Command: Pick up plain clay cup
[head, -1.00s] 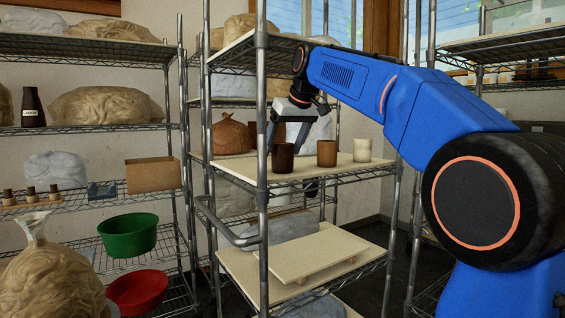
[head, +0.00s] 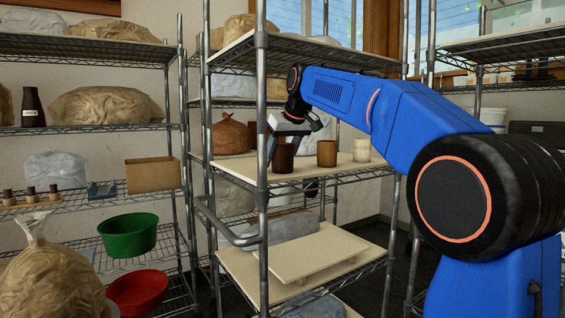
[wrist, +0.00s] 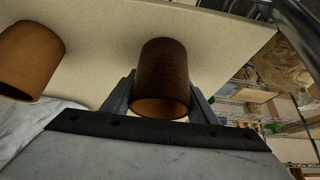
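Which one is called plain clay is not marked. My gripper (head: 283,150) is over the dark brown cup, one finger on each side. In the wrist view the dark cup (wrist: 164,75) is between the fingers (wrist: 163,95), close to both; contact cannot be made out. The tan-brown cup (wrist: 30,58) stands apart to the left.
The wire rack's front post (head: 262,200) rises close to my gripper. An upper shelf (head: 330,55) hangs over my forearm. A brown bag (head: 231,136) sits behind left on the same level. The board's front right part (head: 365,168) is clear.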

